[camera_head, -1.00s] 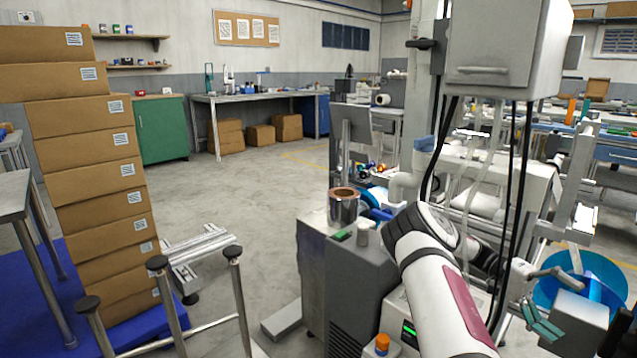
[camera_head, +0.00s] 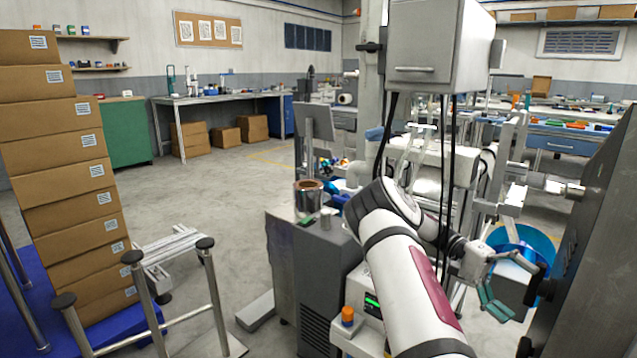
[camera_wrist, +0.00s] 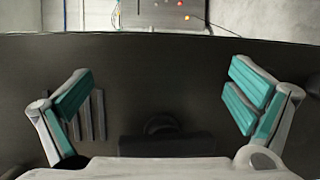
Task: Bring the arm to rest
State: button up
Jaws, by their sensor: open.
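My gripper (camera_head: 504,281) is at the lower right in the head view, with teal finger pads. In the wrist view my gripper (camera_wrist: 158,95) has its two fingers wide apart, with nothing between them. A dark grey surface (camera_wrist: 165,60) fills most of the wrist view behind the fingers; I cannot tell how far off it is. My white arm with a dark red panel runs from the bottom middle of the head view up to its elbow, then right to the gripper.
A dark upright machine (camera_head: 590,250) stands close at the right edge. A grey cabinet (camera_head: 318,270) with a copper-coloured reel (camera_head: 308,197) is left of my arm. Stacked cardboard boxes (camera_head: 65,170) stand far left.

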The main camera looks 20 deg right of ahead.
jog(key=s+a+r+n+t+y, duration=0.1)
jog(key=a+r+n+t, duration=0.4)
jog(key=a, duration=0.7)
jog(key=s+a+r+n+t+y, duration=0.1)
jog(key=a+r+n+t, duration=0.2)
jog(key=a+r+t, duration=0.55)
jog(key=s+a+f+n+t, duration=0.15)
jog(key=s+a+n, duration=0.25)
jog(key=s+a, duration=0.45)
jog(key=s+a+n+t, duration=0.2)
jog(key=s+a+n, duration=0.25)
jog(key=a, duration=0.65)
notch_tip(320, 180, up, 32)
jog(key=t+p, duration=0.3)
jog(key=p, duration=2.7)
jog(key=shift+s+d+t+h, duration=0.3)
jog(key=shift+s+t+h, duration=0.05)
jog(key=shift+t+h, duration=0.05)
